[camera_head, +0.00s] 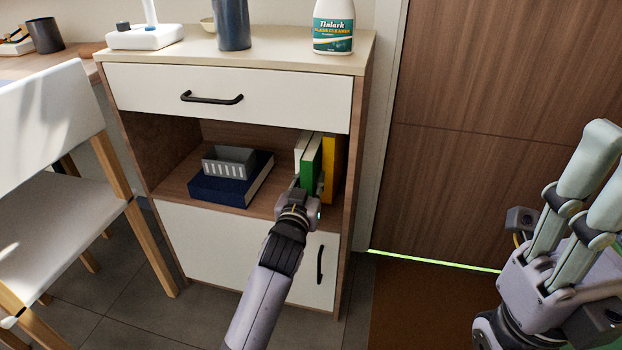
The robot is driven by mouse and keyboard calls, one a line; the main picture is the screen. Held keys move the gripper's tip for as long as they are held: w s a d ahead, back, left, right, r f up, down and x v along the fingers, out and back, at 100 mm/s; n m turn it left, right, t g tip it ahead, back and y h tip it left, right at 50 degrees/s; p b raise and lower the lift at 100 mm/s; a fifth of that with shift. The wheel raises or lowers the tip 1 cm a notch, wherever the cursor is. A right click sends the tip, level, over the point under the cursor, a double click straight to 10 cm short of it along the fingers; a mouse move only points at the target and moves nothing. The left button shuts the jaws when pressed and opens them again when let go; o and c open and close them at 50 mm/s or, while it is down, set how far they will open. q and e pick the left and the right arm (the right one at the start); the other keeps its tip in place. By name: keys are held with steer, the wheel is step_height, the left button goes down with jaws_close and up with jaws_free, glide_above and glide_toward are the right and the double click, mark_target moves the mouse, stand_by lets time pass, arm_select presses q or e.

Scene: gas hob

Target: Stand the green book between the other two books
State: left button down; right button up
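The green book (311,160) stands upright in the open shelf of the cabinet. It is between a cream-white book (301,146) on its left and a yellow book (328,165) on its right. My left gripper (308,187) is at the front of the shelf, with its fingers on either side of the green book's lower spine, and appears shut on it. The gripper hides the bottom of the book. My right gripper (604,175) is at the right edge, away from the cabinet, with its fingers apart and nothing seen between them; part is cut off.
A dark blue book (225,190) lies flat on the shelf's left with a grey basket (229,160) on it. A spray-cleaner bottle (333,28) and a blue-grey cup (232,25) stand on the cabinet top (285,52). A white chair (50,120) is at left.

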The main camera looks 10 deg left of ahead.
arm_select(q)
steer(key=shift+r, duration=0.1)
steer(key=c, duration=1.5)
jaws_free()
steer(key=shift+c, duration=0.2)
steer(key=shift+o, duration=1.2)
steer(key=shift+s, duration=0.15)
steer(key=s, duration=1.1)
steer(key=shift+s+a, duration=0.2)
steer(key=shift+s, duration=0.15)
